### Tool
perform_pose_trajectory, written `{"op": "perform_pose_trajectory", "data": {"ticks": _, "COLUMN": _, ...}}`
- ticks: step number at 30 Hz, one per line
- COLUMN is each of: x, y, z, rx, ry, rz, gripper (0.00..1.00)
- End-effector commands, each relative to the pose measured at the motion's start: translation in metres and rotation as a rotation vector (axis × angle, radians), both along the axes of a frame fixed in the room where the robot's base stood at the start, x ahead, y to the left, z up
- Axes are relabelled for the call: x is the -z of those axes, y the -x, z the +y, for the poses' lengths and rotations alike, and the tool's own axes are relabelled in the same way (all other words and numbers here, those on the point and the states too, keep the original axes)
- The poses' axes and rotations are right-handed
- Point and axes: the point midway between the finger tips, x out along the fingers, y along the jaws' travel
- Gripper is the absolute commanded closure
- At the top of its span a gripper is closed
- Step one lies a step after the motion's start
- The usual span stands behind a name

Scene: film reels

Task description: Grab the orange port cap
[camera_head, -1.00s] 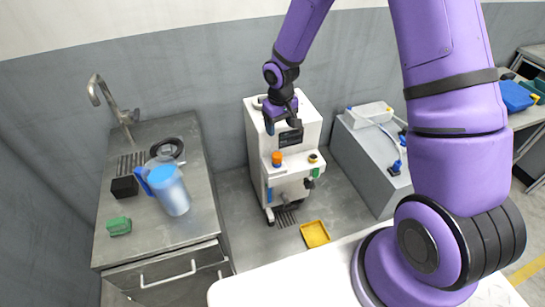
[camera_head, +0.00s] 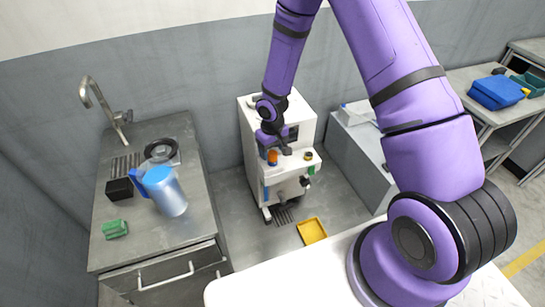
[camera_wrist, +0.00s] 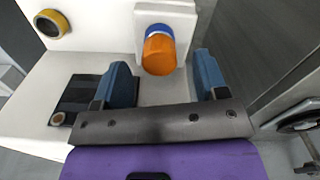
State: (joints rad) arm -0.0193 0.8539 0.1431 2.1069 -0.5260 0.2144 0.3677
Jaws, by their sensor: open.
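The orange port cap (camera_wrist: 159,55) sits on a blue collar (camera_wrist: 158,31) on a white ledge of the machine in the wrist view. In the head view the cap (camera_head: 272,158) is on the front of the white machine (camera_head: 256,187). My gripper (camera_wrist: 162,66) is open, its two blue fingers apart, one on each side of the cap's near end. The cap lies between the fingers' lines, nearer the right finger, and no contact shows. In the head view my gripper (camera_head: 272,146) is right by the cap and partly hidden by my wrist.
A yellow-ringed port (camera_wrist: 52,23) and a dark panel (camera_wrist: 83,98) are on the machine to the left in the wrist view. A yellow tray (camera_head: 312,231) lies on the floor. A steel counter (camera_head: 150,245) with a blue-lidded jug (camera_head: 166,190) stands left.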

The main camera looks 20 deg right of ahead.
Motion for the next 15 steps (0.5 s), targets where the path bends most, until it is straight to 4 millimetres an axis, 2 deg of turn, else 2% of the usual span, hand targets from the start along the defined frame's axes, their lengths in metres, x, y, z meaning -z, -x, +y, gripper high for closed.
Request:
{"op": "perform_pose_trajectory", "data": {"ticks": 3, "x": 0.015, "y": 0.001, "z": 0.000, "rx": 0.000, "ry": 0.002, "rz": 0.003, "gripper": 0.34}}
{"op": "perform_pose_trajectory", "data": {"ticks": 6, "x": 0.021, "y": 0.000, "z": 0.000, "rx": 0.000, "ry": 0.000, "rz": 0.000, "gripper": 0.34}}
{"op": "perform_pose_trajectory", "data": {"ticks": 14, "x": 0.022, "y": 0.000, "z": 0.000, "rx": 0.000, "ry": 0.000, "rz": 0.000, "gripper": 0.34}}
{"op": "perform_pose_trajectory", "data": {"ticks": 15, "x": 0.022, "y": 0.000, "z": 0.000, "rx": 0.000, "ry": 0.000, "rz": 0.000, "gripper": 0.43}}
